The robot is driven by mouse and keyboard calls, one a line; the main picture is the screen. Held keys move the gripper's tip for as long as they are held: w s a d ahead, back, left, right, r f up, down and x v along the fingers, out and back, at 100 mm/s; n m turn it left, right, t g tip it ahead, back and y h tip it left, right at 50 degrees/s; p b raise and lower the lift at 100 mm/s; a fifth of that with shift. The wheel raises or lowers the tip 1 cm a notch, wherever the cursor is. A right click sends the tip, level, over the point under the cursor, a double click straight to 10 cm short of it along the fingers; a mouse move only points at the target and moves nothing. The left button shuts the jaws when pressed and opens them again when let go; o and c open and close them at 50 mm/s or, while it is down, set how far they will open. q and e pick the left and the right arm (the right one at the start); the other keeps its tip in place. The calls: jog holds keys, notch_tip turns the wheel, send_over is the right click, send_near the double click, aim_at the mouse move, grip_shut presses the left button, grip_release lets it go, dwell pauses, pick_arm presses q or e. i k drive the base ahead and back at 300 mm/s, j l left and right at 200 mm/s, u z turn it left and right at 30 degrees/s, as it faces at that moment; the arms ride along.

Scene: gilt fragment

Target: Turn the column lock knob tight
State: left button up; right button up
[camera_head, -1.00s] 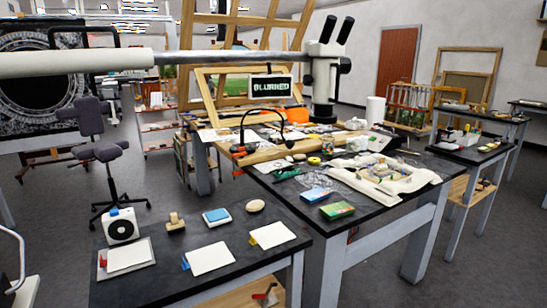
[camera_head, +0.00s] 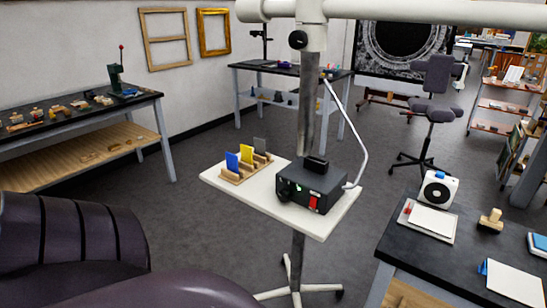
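A black round knob (camera_head: 298,39) sits on the white collar (camera_head: 312,20) at the top of a grey upright column (camera_head: 306,105); it looks like the column lock knob. How tight it is cannot be told. A white horizontal boom (camera_head: 420,13) runs from the collar to the right. The column rises at a cream tray table (camera_head: 245,203) on a wheeled stand. Neither of my grippers shows in this view.
A black control box (camera_head: 311,187) and a wooden rack (camera_head: 244,168) with coloured cards stand on the tray table. A dark worktable (camera_head: 460,262) is at right, a bench (camera_head: 80,110) at left, and a stool (camera_head: 430,112) behind. Grey floor lies between them.

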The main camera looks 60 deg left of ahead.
aim_at(297, 39)
jog(key=u, duration=1.55)
